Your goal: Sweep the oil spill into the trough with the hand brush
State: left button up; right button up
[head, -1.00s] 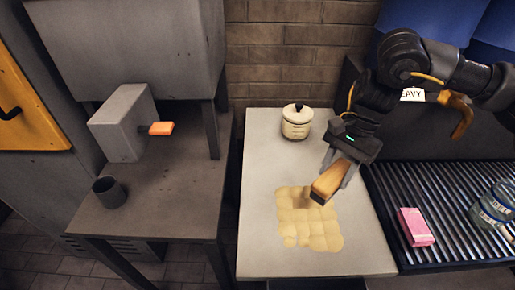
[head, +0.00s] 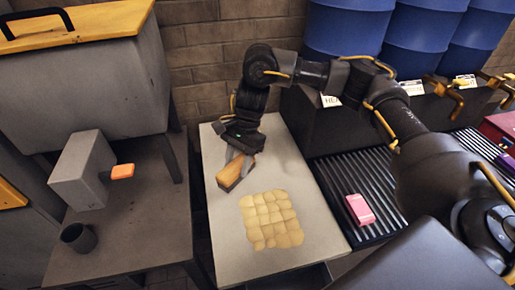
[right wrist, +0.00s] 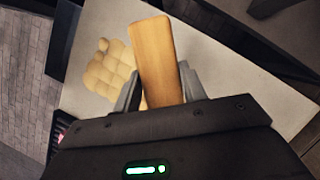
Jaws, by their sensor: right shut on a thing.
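The oil spill (head: 270,220) is a pale yellow, lumpy patch on the light bench top (head: 228,262); it also shows in the right wrist view (right wrist: 110,70). My right gripper (head: 236,163) is shut on the hand brush (head: 230,177), of which a wooden block shows. The brush is tilted, just behind and left of the spill in the head view. I cannot tell whether it touches the bench. In the right wrist view the brush (right wrist: 158,60) stands out between the fingers (right wrist: 160,88). I cannot make out a trough for sure. My left gripper is not in view.
A black ribbed surface (head: 330,178) right of the bench holds a pink block (head: 360,209). Blue drums (head: 346,28) stand behind. At left, a grey table carries a dark cup (head: 78,238) and a grey box with an orange handle (head: 122,171).

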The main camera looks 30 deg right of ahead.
aim_at(237, 156)
jog(key=w+m+p, duration=0.1)
jog(key=p, duration=0.1)
jog(key=d+m+p, duration=0.1)
jog(key=p, duration=0.2)
jog(key=w+m+t+p, duration=0.1)
jog(key=p, duration=0.1)
jog(key=shift+w+d+r+m+y, duration=0.1)
jog(key=shift+w+d+m+y, duration=0.1)
jog(key=shift+w+m+y, duration=0.15)
pick_arm(q)
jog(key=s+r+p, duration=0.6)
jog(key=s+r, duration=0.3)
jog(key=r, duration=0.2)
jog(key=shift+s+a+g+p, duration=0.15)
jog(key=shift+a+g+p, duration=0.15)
jog(key=shift+p, duration=0.1)
pick_arm(e)
jog(key=s+d+f+m+t, duration=0.2)
jog(key=d+f+m, duration=0.2)
jog(key=d+f, duration=0.1)
jog(key=shift+d+f, duration=0.2)
jog(key=shift+d, duration=0.15)
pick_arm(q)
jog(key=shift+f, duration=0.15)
pick_arm(e)
jog(key=shift+f, duration=0.1)
